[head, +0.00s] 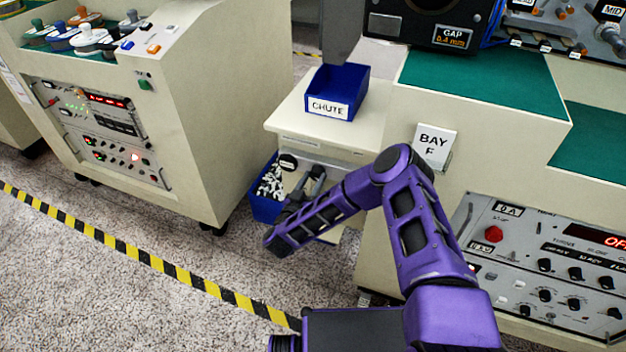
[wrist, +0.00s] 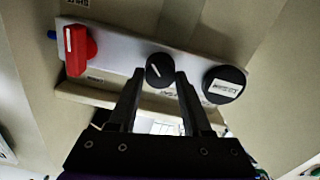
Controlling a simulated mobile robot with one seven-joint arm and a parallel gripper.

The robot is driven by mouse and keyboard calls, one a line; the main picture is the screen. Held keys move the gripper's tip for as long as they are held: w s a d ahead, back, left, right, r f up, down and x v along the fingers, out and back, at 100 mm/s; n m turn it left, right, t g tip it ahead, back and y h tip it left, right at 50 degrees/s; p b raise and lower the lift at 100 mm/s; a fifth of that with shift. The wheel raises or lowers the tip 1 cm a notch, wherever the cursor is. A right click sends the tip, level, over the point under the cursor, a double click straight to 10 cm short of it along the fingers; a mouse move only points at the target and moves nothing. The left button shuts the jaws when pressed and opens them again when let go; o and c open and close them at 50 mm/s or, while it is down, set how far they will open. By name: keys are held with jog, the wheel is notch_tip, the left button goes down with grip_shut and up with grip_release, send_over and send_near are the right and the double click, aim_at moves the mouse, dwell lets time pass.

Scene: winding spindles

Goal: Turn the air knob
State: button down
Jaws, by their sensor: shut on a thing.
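In the wrist view a small black round knob (wrist: 159,70) with a white pointer line sits in the middle of a pale panel strip (wrist: 118,52). My gripper (wrist: 159,76) is shut on this black knob, one dark finger on each side of it. The pointer line slants from upper left to lower right. Small labels near the knob are too blurred to read, so I cannot confirm that it is the air knob. In the head view my purple arm reaches down beside the bench, and the knob cannot be made out there.
A red knob (wrist: 77,50) is left of the black knob, and a round dark dial (wrist: 224,85) is right of it. A blue CHUTE bin (head: 337,92) stands on the bench. A lower blue bin (head: 264,205) holds pale pieces. A BAY F sign (head: 434,146) stands close to my arm.

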jog(key=shift+m, duration=0.3)
jog(key=m, duration=0.2)
jog(key=shift+m, duration=0.3)
jog(key=m, duration=0.4)
jog(key=shift+b, duration=0.35)
jog(key=m, duration=0.4)
jog(key=shift+d+f, duration=0.1)
jog(key=shift+m, duration=1.7)
jog(key=shift+c, duration=1.7)
grip_release()
jog(key=shift+s, duration=0.1)
